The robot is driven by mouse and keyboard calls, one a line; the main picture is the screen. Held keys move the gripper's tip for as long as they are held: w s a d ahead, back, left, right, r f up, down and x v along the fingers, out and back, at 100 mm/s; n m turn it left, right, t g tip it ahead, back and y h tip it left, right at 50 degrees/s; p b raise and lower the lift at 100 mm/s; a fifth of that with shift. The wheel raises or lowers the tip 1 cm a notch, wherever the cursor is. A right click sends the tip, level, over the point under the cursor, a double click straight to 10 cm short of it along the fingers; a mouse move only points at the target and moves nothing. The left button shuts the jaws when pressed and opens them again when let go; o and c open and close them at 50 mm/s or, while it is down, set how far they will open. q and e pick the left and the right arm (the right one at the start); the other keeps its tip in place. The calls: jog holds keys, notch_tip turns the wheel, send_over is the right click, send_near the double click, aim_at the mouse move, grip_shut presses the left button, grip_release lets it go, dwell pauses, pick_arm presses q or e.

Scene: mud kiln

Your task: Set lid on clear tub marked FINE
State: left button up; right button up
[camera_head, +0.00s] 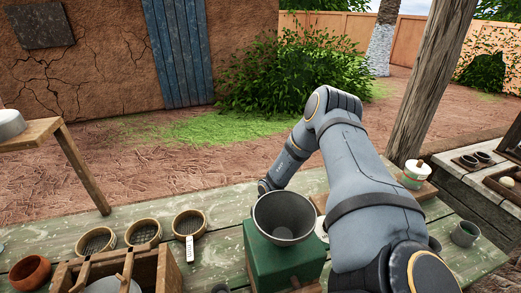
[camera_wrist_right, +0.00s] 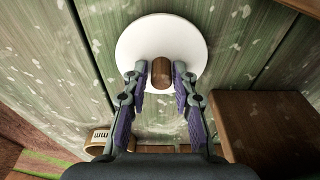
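A round white lid (camera_wrist_right: 140,42) with a brown wooden knob (camera_wrist_right: 161,72) lies on the green planks in the right wrist view. My right gripper (camera_wrist_right: 160,78) is open, with one finger on each side of the knob and seemingly a narrow gap at each side. In the head view my right arm reaches over the table, and its gripper is hidden behind the grey bowl. I cannot make out a clear tub marked FINE in either view. My left gripper is not in view.
The grey bowl (camera_head: 285,218) sits on a green box (camera_head: 283,262). Several round sieves stand left of it, one (camera_head: 189,224) with a white tag. A brown block (camera_wrist_right: 265,130) is right of my gripper. A lidded jar (camera_head: 414,178) stands at the right.

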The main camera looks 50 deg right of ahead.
jog(key=shift+o, duration=0.6)
jog(key=shift+r+p, duration=0.35)
jog(key=shift+r, duration=0.05)
notch_tip(320, 180, up, 12)
jog(key=d+p, duration=0.1)
jog(key=p, duration=0.6)
jog(key=shift+s+d+f, duration=0.25)
jog(key=shift+s, duration=0.2)
jog(key=shift+o, duration=0.6)
